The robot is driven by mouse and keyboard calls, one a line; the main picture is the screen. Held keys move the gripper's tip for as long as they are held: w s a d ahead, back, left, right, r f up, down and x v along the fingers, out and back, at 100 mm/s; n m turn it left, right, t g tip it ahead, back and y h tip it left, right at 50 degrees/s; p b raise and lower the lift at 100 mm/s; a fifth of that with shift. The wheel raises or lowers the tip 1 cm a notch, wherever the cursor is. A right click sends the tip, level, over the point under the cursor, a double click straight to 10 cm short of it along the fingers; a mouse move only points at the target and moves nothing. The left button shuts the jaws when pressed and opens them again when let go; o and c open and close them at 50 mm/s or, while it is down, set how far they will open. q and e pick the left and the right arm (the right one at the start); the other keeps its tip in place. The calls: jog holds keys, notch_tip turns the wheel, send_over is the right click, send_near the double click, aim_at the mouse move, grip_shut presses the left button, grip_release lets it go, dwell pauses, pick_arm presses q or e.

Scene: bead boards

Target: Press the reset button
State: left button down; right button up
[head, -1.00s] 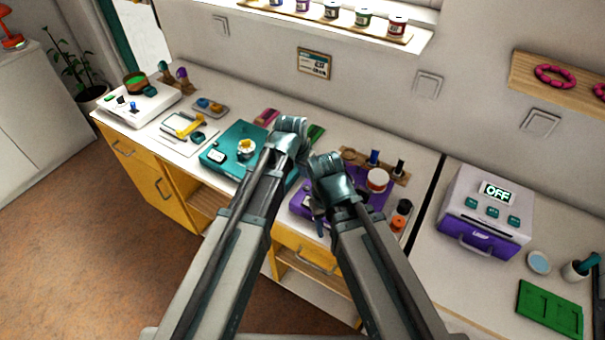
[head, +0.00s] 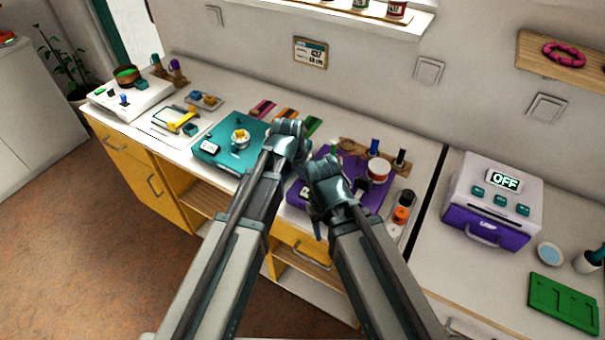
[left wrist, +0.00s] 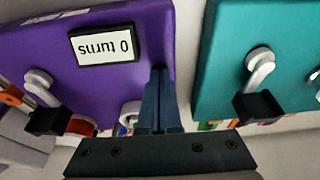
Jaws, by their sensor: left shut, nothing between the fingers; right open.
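I cannot make out which control is the reset button. The purple box (head: 372,193) stands on the counter under my arms; in the left wrist view the purple box (left wrist: 60,75) has a display (left wrist: 107,45) reading "0 turns", upside down. My left gripper (head: 288,135) is shut and empty; in the left wrist view its fingers (left wrist: 159,85) are together, in front of the purple box's edge. I cannot tell if they touch it. The teal box (head: 220,162) is to the left. My right gripper (head: 326,175) is open over the purple box, its fingertips mostly hidden.
A white and purple machine (head: 520,200) reading "OFF" stands right, with several teal buttons. A green board (head: 562,300) lies in front of it. A white device (head: 140,100) with coloured controls is far left. A tray (head: 397,230) with small pots is right of the purple box.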

pick_arm(q)
jog(key=shift+s+f+b, duration=0.15)
jog(key=shift+f+b, duration=0.2)
jog(key=shift+f, duration=0.15)
jog(key=shift+s, duration=0.15)
jog(key=shift+r, duration=0.2)
jog(key=shift+w+r+p, duration=0.2)
jog(key=shift+r+p, duration=0.25)
jog(key=shift+p, duration=0.35)
jog(key=w+p+v, duration=0.1)
jog(key=p+v, duration=1.2)
jog(key=shift+r, duration=0.3)
jog(key=shift+d, duration=0.15)
jog(key=shift+s, duration=0.1)
